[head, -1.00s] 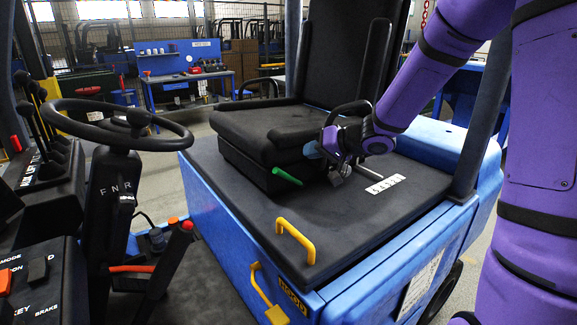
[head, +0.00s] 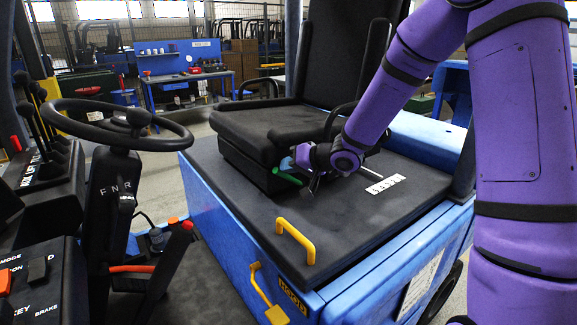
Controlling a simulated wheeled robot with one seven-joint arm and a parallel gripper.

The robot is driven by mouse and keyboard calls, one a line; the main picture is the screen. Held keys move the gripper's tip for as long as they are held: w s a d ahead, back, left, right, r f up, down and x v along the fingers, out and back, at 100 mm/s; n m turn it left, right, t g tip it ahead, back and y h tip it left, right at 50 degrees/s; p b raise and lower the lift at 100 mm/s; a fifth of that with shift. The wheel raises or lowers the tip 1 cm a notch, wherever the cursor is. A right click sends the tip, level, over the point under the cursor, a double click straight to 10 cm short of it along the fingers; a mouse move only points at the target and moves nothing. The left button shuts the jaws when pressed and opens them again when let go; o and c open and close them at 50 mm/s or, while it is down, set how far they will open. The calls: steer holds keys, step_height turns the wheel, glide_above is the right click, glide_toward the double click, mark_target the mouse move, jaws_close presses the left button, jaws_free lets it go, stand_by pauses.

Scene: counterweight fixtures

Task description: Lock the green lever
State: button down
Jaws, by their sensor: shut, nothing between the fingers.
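The green lever (head: 291,179) sticks out from beneath the right side of the black seat, above the dark deck. Its front end shows; part of it is hidden by my gripper. My gripper (head: 314,186), at the end of the purple arm, is right at the lever with its fingers pointing down toward the deck. The fingers are shut with nothing between them. I cannot tell whether they touch the lever.
The black seat (head: 250,122) with its armrest stands close behind and left of my gripper. A yellow handle (head: 296,241) rises from the deck's front edge. A white label (head: 384,184) lies to the right. The steering wheel (head: 117,123) is at left.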

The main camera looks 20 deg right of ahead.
steer(key=s+a+f+n+h, duration=0.1)
steer(key=a+f, duration=0.2)
steer(key=f, duration=0.1)
steer(key=shift+a+f+n+h, duration=0.3)
steer(key=shift+a+f+h, duration=0.05)
steer(key=shift+a+h, duration=0.05)
steer(key=shift+s, duration=0.1)
